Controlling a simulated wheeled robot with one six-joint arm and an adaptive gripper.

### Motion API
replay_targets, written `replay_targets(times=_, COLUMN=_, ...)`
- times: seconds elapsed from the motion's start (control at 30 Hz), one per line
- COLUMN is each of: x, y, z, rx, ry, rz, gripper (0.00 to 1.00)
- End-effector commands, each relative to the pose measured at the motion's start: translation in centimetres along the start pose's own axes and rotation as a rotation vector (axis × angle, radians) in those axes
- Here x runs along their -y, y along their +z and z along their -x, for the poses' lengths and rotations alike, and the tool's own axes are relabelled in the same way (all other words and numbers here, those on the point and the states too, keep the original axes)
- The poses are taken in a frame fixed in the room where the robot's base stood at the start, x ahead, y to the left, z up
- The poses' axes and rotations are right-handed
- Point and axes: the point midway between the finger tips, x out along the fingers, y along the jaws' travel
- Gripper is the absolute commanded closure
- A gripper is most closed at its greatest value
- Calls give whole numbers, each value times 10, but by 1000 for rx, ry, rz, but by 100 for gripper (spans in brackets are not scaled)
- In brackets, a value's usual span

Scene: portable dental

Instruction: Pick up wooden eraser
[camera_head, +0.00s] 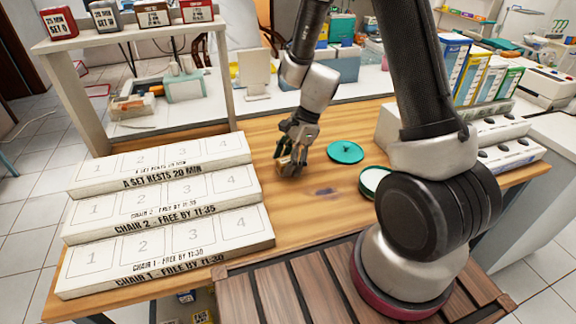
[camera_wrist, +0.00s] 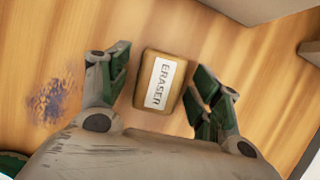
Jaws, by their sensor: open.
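The wooden eraser (camera_wrist: 161,80) is a small brown block with a white label reading ERASER. In the wrist view it lies on the wooden table between my gripper's two green-padded fingers (camera_wrist: 161,88), with a gap on the left side and a narrower one on the right. In the head view my gripper (camera_head: 290,162) points down at the table, right of the numbered stepped racks. The eraser shows there only as a small brown patch at the fingertips, mostly hidden by the fingers. My gripper is open around the eraser.
White stepped racks (camera_head: 165,240) numbered 1 to 4 stand to the left. A teal round lid (camera_head: 345,152) and a round teal-rimmed container (camera_head: 374,183) lie to the right. A dark smudge (camera_wrist: 52,102) marks the table. A white rack with holes (camera_head: 510,150) stands far right.

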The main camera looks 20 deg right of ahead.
Motion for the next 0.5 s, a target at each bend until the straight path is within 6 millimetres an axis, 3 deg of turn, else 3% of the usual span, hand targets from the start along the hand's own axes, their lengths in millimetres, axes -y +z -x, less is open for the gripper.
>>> replay_targets(times=0.07, x=0, y=0, z=0, rx=0, ry=0, rz=0, gripper=38)
replay_targets(times=0.33, x=0, y=0, z=0, rx=0, ry=0, rz=0, gripper=85)
replay_targets(times=0.5, x=0, y=0, z=0, rx=0, ry=0, rz=0, gripper=85)
